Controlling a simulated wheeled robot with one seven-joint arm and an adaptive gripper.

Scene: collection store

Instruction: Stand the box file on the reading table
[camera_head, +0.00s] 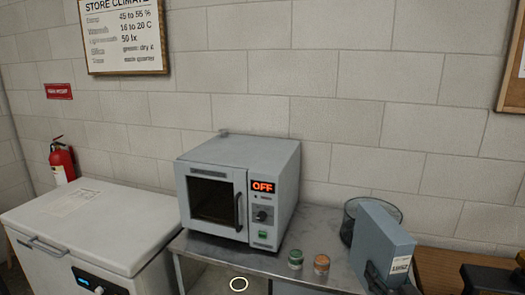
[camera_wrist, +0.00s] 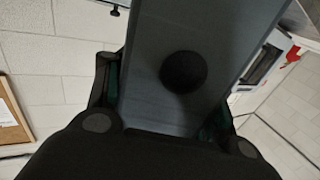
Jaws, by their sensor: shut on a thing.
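The box file (camera_head: 380,236) is a blue-grey upright box with a white label on its spine, at the lower right of the head view. My gripper (camera_wrist: 165,105) is shut on it, with a dark finger on each side of the file in the wrist view. The file's face with a dark round hole (camera_wrist: 184,72) fills the middle of that view. In the head view a dark finger shows low against the file. The file's bottom is hidden, so I cannot tell whether it touches anything. A brown wooden surface (camera_head: 436,262), possibly the reading table, shows at the lower right.
A dark wire basket (camera_head: 352,213) stands just behind the file. A white chest (camera_head: 95,228) and a fire extinguisher (camera_head: 62,160) are at left.

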